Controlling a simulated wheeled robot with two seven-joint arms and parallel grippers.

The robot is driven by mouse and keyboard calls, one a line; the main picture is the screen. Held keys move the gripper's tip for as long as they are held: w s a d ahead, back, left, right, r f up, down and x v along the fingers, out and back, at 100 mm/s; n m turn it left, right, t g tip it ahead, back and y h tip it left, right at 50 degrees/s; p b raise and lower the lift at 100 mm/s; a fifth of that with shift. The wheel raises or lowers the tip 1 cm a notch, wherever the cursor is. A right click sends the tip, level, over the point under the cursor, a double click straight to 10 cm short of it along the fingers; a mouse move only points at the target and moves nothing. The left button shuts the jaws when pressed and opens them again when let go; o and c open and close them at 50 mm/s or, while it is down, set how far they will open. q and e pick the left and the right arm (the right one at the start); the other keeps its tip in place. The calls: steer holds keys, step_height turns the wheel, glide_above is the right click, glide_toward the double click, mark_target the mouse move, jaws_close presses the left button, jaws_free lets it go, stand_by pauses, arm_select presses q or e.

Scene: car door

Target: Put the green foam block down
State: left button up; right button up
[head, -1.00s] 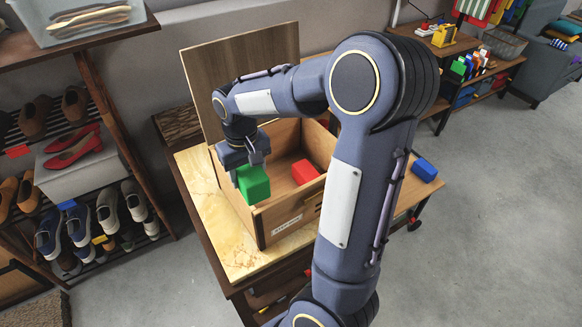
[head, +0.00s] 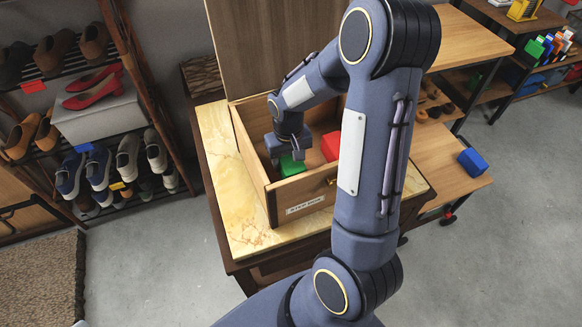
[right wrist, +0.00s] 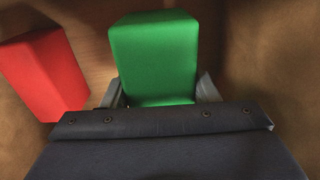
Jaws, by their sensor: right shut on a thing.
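The green foam block (head: 291,166) is low inside the open wooden box (head: 256,170), near its left side. My right gripper (head: 290,157) reaches down into the box and is shut on the block. In the right wrist view, the green block (right wrist: 155,58) sits between the two fingers (right wrist: 160,92). Whether it touches the box floor I cannot tell. My left gripper is not in view.
A red block (head: 331,146) lies in the box to the right of the green one; it also shows in the right wrist view (right wrist: 45,72). The lid (head: 270,45) stands open behind. A blue block (head: 473,162) lies on a wooden surface at right.

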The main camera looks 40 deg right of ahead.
steer(key=shift+f, duration=1.9)
steer(key=shift+f, duration=0.2)
steer(key=o, duration=1)
step_height(320, 180, up, 12)
steer(key=shift+r+p, duration=0.1)
steer(key=shift+p, duration=0.2)
steer(key=s+a+r+t+y, duration=0.1)
steer(key=s+a+r+t, duration=0.1)
steer(key=s+a+r, duration=0.1)
steer(key=s+a+r+n+t+y, duration=0.1)
steer(key=s+a+r, duration=0.2)
steer(key=s+a, duration=0.2)
steer(key=s+a+r+n+t+y, duration=0.1)
steer(key=s+a+r+t, duration=0.1)
steer(key=s, duration=0.6)
steer(key=shift+s+a+r+t+y, duration=0.2)
steer(key=shift+a+r, duration=0.2)
steer(key=shift+a, duration=0.25)
steer(key=shift+s+a+r+t+y, duration=0.1)
steer(key=shift+a+r+y, duration=0.1)
steer(key=shift+a+r, duration=0.3)
